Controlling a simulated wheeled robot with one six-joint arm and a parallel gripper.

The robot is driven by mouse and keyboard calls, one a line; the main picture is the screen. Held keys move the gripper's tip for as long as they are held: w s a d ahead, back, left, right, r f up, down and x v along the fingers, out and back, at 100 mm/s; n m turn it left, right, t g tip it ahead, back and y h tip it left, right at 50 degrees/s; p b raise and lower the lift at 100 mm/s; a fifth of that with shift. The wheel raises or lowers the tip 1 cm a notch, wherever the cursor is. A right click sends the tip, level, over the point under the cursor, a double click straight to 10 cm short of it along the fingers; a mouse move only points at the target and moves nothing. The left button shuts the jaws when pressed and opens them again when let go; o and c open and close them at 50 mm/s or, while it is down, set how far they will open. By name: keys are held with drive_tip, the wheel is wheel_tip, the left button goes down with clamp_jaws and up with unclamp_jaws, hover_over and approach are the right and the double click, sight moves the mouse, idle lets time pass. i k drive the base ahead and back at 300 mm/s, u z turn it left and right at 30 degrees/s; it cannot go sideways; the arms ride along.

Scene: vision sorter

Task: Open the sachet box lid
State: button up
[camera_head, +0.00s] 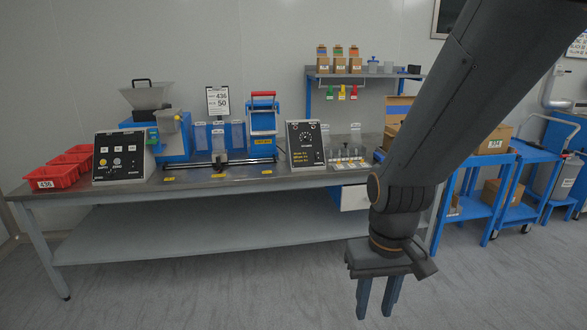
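No box is clearly readable as the sachet box. Three small cardboard boxes (339,66) stand on the raised shelf, with blue, green and orange parts at their tops. A larger cardboard box (394,130) stands at the bench's right end, partly hidden behind my arm. The lid states are too small to tell. My gripper (375,314) points down in front of the bench's right end, below the bench top. Its two blue fingers are apart with nothing between them.
The bench (240,180) carries red bins (55,178), a hopper machine (150,100), two black control panels (118,157) and a blue frame with a red handle (263,115). Blue carts (470,195) stand at right. The floor in front is clear.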

sight(345, 144)
drive_tip(key=z, duration=0.2)
drive_tip(key=i, duration=1.05)
drive_tip(key=u, duration=0.5)
drive_tip(key=i, duration=1.4)
drive_tip(key=z, duration=0.55)
drive_tip(key=i, duration=1.05)
drive_tip(key=z, duration=0.7)
